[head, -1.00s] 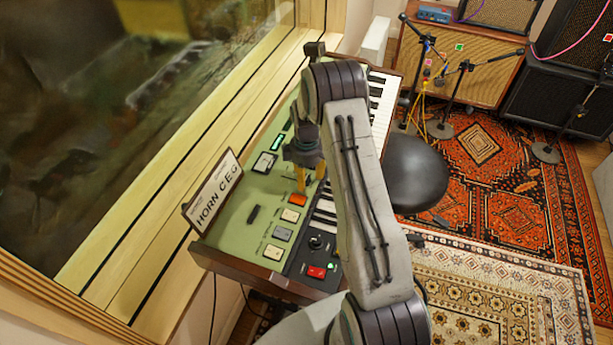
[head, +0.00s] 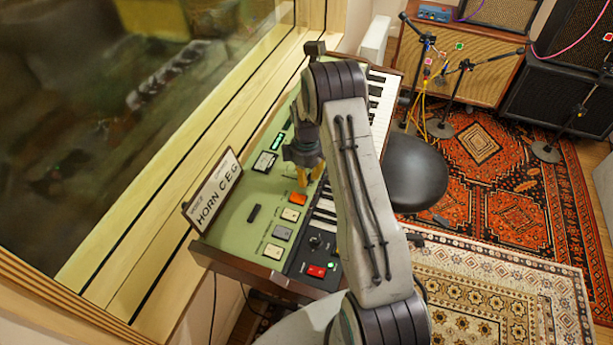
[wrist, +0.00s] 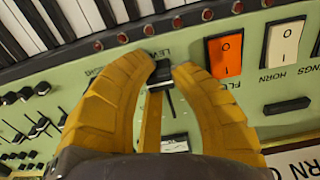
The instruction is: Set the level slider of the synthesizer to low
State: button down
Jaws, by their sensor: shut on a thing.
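The synthesizer (head: 232,228) is a green-topped keyboard below the window, with its keys on the right side. In the wrist view, the dark level slider cap (wrist: 159,76) sits between my two yellow fingertips, beside the upside-down LEVEL print. It is at the end of its slot nearest the keys, and the bare slot runs away from the keys. My gripper (head: 312,190) is shut on this cap; it also shows in the wrist view (wrist: 162,78). In the head view the fingers hide the cap.
An orange switch (wrist: 225,57) and a cream switch (wrist: 283,44) stand close beside the right finger. Red lamps (wrist: 149,30) line the panel edge by the keys. Other small sliders (wrist: 40,125) lie left. A song card (head: 214,192) stands on the synthesizer.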

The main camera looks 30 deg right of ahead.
jog(key=shift+w+a+f+b, duration=0.15)
jog(key=shift+w+a+b, duration=0.5)
jog(key=shift+w, duration=0.1)
jog(key=shift+w+a, duration=0.2)
jog(key=shift+a, duration=0.05)
jog(key=c, duration=1.1)
grip_release()
jog(key=shift+o, duration=0.2)
jog(key=shift+r, duration=0.3)
notch_tip(320, 180, up, 12)
jog(key=shift+f, duration=0.15)
